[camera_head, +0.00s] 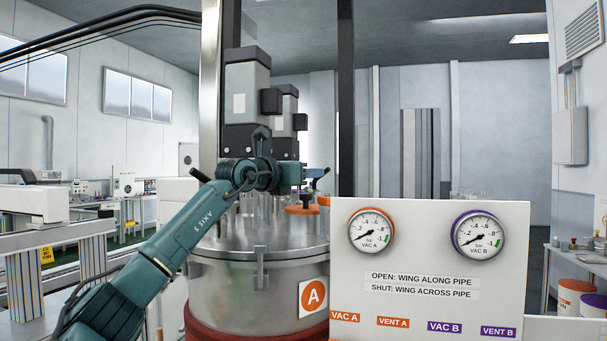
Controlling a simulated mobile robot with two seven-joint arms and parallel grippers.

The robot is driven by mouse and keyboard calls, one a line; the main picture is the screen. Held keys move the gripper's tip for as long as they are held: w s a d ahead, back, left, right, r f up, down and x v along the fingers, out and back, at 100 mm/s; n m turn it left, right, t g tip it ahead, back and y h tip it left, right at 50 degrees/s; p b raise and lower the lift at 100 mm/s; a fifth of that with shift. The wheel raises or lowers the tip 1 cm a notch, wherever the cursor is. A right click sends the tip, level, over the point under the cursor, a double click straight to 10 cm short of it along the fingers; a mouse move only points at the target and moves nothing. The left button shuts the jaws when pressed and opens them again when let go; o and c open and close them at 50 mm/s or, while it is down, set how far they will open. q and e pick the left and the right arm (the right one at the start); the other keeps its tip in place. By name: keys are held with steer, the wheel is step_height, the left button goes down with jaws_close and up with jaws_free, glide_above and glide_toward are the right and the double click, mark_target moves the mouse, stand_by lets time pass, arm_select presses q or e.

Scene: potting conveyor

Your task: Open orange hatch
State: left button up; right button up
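A steel vessel (262,276) marked with an orange letter A plate (313,296) stands at the centre. On its lid, at the right, is a small orange round part (302,210), which looks like the orange hatch. It is small and partly covered, so I cannot tell whether it is open. My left arm reaches in from the lower left. My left gripper (310,178) is just above the orange part. Its fingers are too small and dark to tell whether they are open or touching anything. My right gripper is not in view.
A white panel (430,250) with two gauges (371,238) (478,238) stands in front at right and hides part of the vessel. Tall motors (246,100) rise above the lid. A conveyor frame (50,240) is at left. A bench with buckets (577,297) is at far right.

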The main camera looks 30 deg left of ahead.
arm_select(q)
steer(key=shift+s, duration=0.3)
steer(key=s+a+b, duration=0.1)
steer(key=s+b, duration=0.4)
steer(key=s, duration=0.7)
steer(key=shift+s+a, duration=0.25)
steer(key=shift+a, duration=0.15)
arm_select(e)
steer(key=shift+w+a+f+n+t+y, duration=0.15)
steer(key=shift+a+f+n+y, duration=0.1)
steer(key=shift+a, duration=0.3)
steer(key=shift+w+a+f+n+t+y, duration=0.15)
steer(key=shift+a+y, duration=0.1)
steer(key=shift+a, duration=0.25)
